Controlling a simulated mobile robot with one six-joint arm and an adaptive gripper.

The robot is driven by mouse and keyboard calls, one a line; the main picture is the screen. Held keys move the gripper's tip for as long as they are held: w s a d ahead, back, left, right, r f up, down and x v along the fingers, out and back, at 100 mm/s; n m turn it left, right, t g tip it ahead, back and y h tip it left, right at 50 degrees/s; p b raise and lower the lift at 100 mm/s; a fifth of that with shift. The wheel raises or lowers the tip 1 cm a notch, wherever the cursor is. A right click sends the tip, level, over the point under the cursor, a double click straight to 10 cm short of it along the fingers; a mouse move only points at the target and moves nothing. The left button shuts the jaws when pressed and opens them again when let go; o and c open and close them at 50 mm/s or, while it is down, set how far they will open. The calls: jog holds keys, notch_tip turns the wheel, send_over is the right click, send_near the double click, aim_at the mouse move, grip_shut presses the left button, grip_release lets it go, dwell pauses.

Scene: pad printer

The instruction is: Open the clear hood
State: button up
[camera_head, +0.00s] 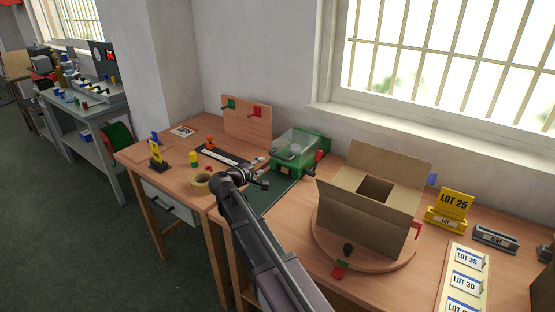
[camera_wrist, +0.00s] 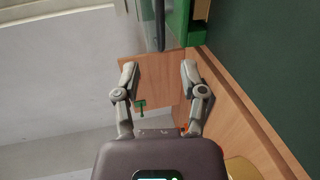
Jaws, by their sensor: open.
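The green pad printer (camera_head: 313,141) stands against the wall at the back of the table. Its clear hood (camera_head: 292,142) appears lowered over the machine's front. My gripper (camera_head: 264,180) is in front of and slightly left of the printer, apart from the hood. In the wrist view my gripper (camera_wrist: 159,68) has its two fingers spread, with nothing between them. There, part of the green printer (camera_wrist: 198,35) and a see-through panel with a grey bar, apparently the hood (camera_wrist: 148,22), show beyond the fingertips. The hood's handle cannot be made out clearly.
A wooden board (camera_head: 240,118) with red and green pegs stands behind, left of the printer. An open cardboard box (camera_head: 362,224) sits on a round wooden turntable (camera_head: 327,252) at right. A tape roll (camera_head: 202,184) lies left of my gripper. A dark green mat (camera_head: 270,197) lies before the printer.

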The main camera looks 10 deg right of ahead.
aim_at(279, 158)
jog(key=b+x, duration=0.2)
jog(key=x, duration=1)
jog(key=shift+c, duration=0.2)
grip_shut()
